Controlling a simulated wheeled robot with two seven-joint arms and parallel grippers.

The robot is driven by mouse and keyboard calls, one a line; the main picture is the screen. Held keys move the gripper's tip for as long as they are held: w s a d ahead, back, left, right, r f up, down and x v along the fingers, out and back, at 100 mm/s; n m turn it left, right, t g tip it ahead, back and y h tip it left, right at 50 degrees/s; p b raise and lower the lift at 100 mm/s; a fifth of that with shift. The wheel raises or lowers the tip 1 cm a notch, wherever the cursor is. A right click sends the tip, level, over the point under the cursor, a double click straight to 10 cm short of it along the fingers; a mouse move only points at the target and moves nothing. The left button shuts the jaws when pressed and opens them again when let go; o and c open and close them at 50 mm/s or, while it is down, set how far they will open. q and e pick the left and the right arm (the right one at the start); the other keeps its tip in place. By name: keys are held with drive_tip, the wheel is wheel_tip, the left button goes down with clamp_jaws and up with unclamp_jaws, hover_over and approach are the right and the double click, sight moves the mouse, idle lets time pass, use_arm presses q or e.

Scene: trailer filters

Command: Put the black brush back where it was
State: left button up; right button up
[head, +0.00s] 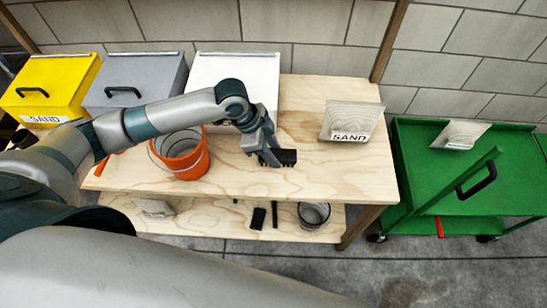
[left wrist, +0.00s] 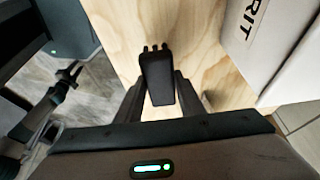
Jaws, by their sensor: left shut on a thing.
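My left gripper (head: 268,156) is over the wooden tabletop, in front of the white box and to the right of the orange bucket. It is shut on the black brush (head: 286,157). In the left wrist view the brush (left wrist: 158,82) sits between the two dark fingers, with short prongs at its far end. I cannot tell whether the brush touches the tabletop. A jointed shape like my right gripper (left wrist: 66,78) shows small at the left of the left wrist view; its jaws are too small to read.
Yellow (head: 50,85), grey (head: 137,80) and white (head: 235,70) lidded boxes line the back. An orange bucket (head: 186,166) and a filter marked SAND (head: 352,118) stand on the table (head: 345,175). Below is a shelf (head: 205,222); a green cart (head: 425,165) stands right.

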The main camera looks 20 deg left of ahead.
use_arm(q)
drive_tip(key=shift+f+p, duration=0.4)
drive_tip(key=shift+f, duration=1.45)
drive_tip(key=o, duration=1.1)
drive_tip(key=shift+f, duration=0.15)
drive_tip(key=b+v, duration=0.2)
drive_tip(key=v, duration=1)
